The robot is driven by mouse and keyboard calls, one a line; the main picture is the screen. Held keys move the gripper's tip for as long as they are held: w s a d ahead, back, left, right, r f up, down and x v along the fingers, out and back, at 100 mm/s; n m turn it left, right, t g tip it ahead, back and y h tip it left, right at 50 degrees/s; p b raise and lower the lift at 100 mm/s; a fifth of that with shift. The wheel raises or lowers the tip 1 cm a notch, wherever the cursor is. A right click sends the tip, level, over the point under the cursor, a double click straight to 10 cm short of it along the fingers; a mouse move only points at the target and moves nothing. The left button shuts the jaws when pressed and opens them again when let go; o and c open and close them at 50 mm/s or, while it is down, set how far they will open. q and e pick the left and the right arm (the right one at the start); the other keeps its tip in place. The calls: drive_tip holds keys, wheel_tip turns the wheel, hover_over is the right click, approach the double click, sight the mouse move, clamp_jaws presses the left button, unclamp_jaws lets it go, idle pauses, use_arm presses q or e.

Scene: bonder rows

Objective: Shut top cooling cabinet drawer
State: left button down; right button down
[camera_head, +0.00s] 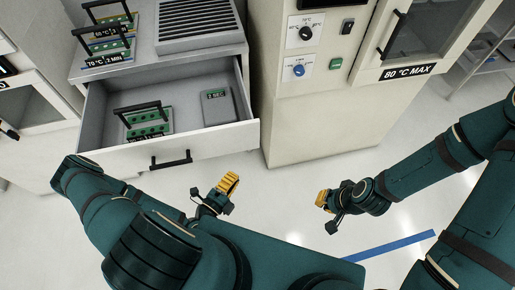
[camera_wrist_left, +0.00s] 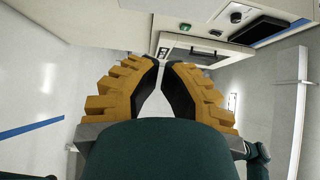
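The top cooling cabinet drawer (camera_head: 200,143) is pulled out from the grey-white cabinet (camera_head: 160,62) at the left of the head view. Its black bar handle (camera_head: 171,160) is on the front panel. Inside are a green board carrier with a black handle (camera_head: 146,122) and a grey block with a label (camera_head: 219,106). My left gripper (camera_head: 229,183) is below and right of the drawer handle in the picture, apart from it. In the left wrist view its yellow fingers (camera_wrist_left: 161,64) have a narrow empty gap between them. My right gripper (camera_head: 321,199) is small, away from the drawer.
More board carriers (camera_head: 105,45) and a vented grey unit (camera_head: 198,20) stand on the cabinet top. A tall machine (camera_head: 322,110) with knobs stands to the right of the drawer. A door labelled 80 °C MAX (camera_head: 408,71) is farther right. Blue tape (camera_head: 398,244) marks the open floor.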

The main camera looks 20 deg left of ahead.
use_arm(q)
drive_tip(key=w, duration=0.1)
drive_tip(key=b, duration=0.1)
approach(251, 139)
drive_tip(key=w+d, duration=0.2)
drive_tip(key=d, duration=0.2)
drive_tip(key=w, duration=0.1)
drive_tip(key=w+a, duration=0.1)
drive_tip(key=w, duration=0.1)
drive_tip(key=shift+w+a+b, duration=0.15)
drive_tip(key=shift+a+b, duration=0.15)
drive_tip(key=shift+b, duration=0.05)
drive_tip(key=shift+w+a+r, duration=0.1)
drive_tip(key=shift+w+a, duration=0.15)
drive_tip(key=shift+w, duration=0.2)
drive_tip(key=shift+w+a, duration=0.1)
